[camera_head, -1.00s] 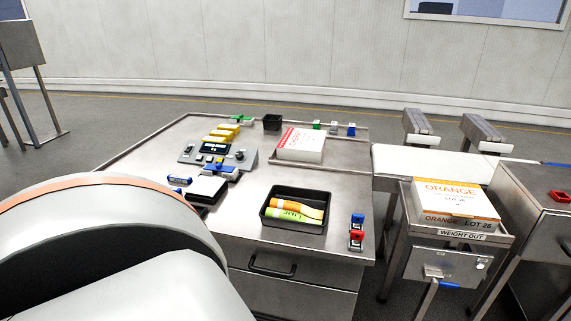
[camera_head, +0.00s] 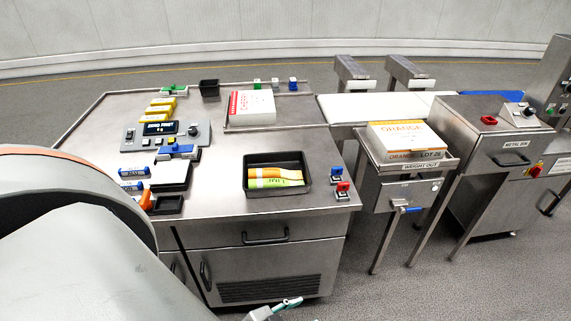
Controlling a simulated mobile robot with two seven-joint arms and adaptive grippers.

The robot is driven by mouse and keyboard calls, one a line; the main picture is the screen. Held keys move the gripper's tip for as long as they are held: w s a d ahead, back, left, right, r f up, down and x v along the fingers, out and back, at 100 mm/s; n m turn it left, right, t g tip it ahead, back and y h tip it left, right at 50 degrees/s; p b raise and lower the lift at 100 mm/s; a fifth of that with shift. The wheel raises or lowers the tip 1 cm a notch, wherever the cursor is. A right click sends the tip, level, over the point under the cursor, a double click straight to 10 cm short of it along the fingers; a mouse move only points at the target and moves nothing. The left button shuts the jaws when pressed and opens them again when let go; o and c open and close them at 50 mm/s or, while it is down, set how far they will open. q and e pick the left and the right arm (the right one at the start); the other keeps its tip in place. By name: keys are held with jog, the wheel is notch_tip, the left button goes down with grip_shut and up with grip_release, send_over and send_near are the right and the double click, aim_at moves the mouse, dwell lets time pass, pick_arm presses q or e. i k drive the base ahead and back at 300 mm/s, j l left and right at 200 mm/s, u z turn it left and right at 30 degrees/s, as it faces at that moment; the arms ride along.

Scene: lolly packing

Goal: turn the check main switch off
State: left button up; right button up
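A red rotary switch on a yellow plate (camera_head: 536,170) is on the front of the steel machine at the far right, beside a white label. It looks like the main switch, but its marking and position are too small to read. My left arm fills the lower left. A small pale piece with teal edges (camera_head: 282,306) at the bottom edge looks like the tip of my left gripper; the rest is cut off, and its opening cannot be told. It is far from the switch. My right gripper is not in view.
The steel table (camera_head: 215,206) holds a control box (camera_head: 166,135), a black tray (camera_head: 278,188) with wrapped packs and a cherry box (camera_head: 250,107). An orange box (camera_head: 407,137) sits on the weight-out stand. The metal-bin cabinet (camera_head: 478,132) stands beside it. Floor is open at lower right.

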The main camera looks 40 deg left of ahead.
aim_at(537, 170)
jog(key=k+j, duration=0.15)
jog(key=j, duration=0.2)
jog(key=i+l+z, duration=1.05)
jog(key=i+z, duration=0.35)
jog(key=i, duration=0.25)
jog(key=i+l, duration=0.1)
jog(key=i, duration=1.35)
jog(key=i+u, duration=0.15)
jog(key=i, duration=0.55)
jog(key=i+l+u, duration=0.15)
jog(key=i, duration=0.55)
jog(key=i+l+u, duration=0.1)
jog(key=i+u, duration=0.25)
jog(key=i, duration=1.1)
jog(key=i+u, duration=0.2)
jog(key=i, duration=0.25)
jog(key=i+l+u, duration=0.2)
jog(key=i, duration=0.2)
jog(key=i+u, duration=0.15)
jog(key=i, duration=0.3)
